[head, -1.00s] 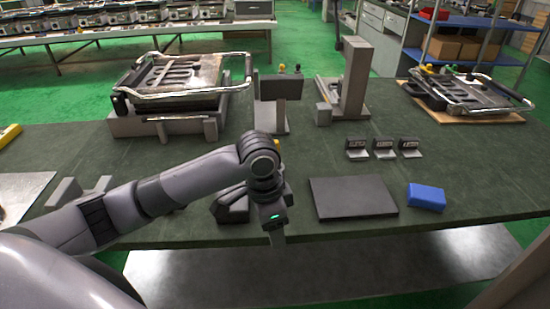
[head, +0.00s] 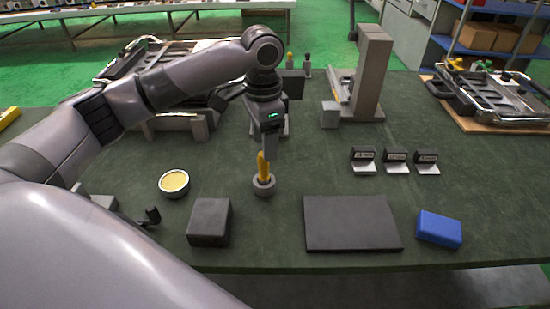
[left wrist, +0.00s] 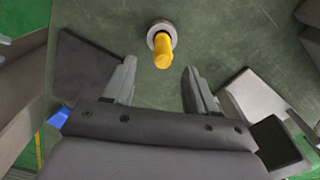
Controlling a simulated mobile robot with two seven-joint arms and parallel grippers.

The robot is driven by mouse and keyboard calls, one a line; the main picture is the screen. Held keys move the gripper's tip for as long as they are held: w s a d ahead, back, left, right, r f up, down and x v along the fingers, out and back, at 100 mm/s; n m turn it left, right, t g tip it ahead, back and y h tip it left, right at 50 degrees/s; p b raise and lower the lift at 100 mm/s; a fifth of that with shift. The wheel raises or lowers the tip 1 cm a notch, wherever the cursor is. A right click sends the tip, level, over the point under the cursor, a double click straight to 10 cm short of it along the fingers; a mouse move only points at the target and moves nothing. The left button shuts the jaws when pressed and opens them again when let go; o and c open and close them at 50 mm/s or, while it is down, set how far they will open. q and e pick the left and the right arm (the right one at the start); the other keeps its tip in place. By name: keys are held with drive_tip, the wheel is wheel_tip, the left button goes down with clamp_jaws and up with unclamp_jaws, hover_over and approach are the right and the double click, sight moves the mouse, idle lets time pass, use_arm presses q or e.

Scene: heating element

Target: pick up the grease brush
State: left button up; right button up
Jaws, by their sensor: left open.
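The grease brush, seen as an upright yellow handle (head: 262,164), stands in a small round grey holder (head: 264,188) on the green bench; its lower end is hidden in the holder. My left gripper (head: 272,148) is above and right at the brush in the head view. In the left wrist view my left gripper (left wrist: 158,76) has its two fingers wide apart with nothing between them. The yellow handle (left wrist: 162,52) shows just beyond the fingertips, roughly centred between them, in its holder (left wrist: 161,30). My right gripper is not in view.
A round tin with yellow contents (head: 174,183) and a dark block (head: 210,222) stand left of the holder. A dark flat plate (head: 352,222) and a blue block (head: 438,229) lie to the right. Several small labelled stands (head: 396,160) are behind the plate.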

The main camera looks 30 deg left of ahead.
sight(264, 164)
use_arm(q)
drive_tip(key=shift+s+a+f, duration=0.1)
drive_tip(key=shift+a+f, duration=0.05)
drive_tip(key=shift+f, duration=1.65)
drive_tip(key=shift+a+f, duration=0.1)
drive_tip(key=shift+f, duration=1.65)
drive_tip(key=shift+c, duration=0.3)
clamp_jaws()
